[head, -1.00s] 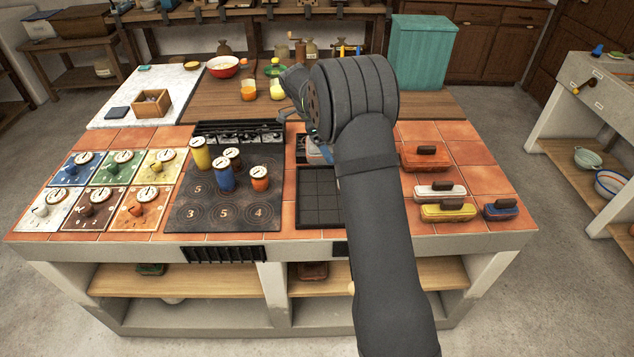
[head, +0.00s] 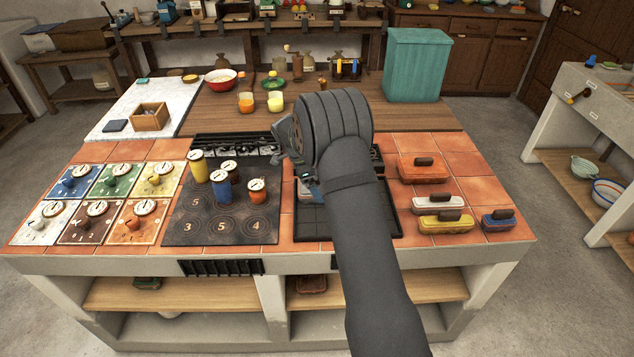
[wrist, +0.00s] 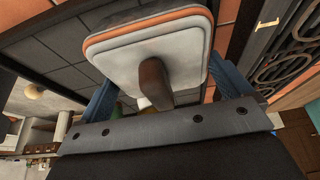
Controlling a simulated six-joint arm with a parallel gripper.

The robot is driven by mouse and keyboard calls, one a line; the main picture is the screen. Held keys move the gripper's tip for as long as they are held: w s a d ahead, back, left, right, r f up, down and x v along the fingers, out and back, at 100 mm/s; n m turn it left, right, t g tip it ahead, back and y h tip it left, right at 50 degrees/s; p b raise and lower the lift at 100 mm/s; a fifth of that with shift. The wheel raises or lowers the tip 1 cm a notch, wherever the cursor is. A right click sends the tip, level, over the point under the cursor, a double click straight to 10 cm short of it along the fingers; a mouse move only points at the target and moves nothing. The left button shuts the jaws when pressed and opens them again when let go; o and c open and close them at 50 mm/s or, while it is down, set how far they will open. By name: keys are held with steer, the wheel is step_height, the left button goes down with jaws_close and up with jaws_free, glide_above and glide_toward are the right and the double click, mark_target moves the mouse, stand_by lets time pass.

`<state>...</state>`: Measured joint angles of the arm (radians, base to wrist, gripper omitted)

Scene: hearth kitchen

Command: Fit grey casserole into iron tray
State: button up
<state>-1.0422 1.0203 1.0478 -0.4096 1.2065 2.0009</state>
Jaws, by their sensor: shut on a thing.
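The grey casserole (wrist: 120,62) shows in the wrist view with a pale lid, an orange rim line and a brown handle. My gripper (wrist: 165,85) is shut on it, with a blue finger at either side. In the head view only a pale bit of the casserole (head: 312,196) shows beside my gripper (head: 308,184); my arm hides the rest. The iron tray (head: 311,225) is black with a grid of square cells. The casserole is over its left-middle part. I cannot tell whether it touches the tray floor.
The hob (head: 195,230) with several coloured canisters lies left of the tray. An orange casserole (head: 420,172), a white one (head: 430,201), a yellow one (head: 445,224) and a blue one (head: 497,221) stand on the tiles to the right. Several dial plates lie far left.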

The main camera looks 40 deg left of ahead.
steer(key=shift+f, duration=0.1)
steer(key=o, duration=0.9)
steer(key=v, duration=1.2)
steer(key=x, duration=1.2)
step_height(320, 180, up, 3)
steer(key=shift+f, duration=0.15)
steer(key=shift+r, duration=0.6)
steer(key=shift+f, duration=0.1)
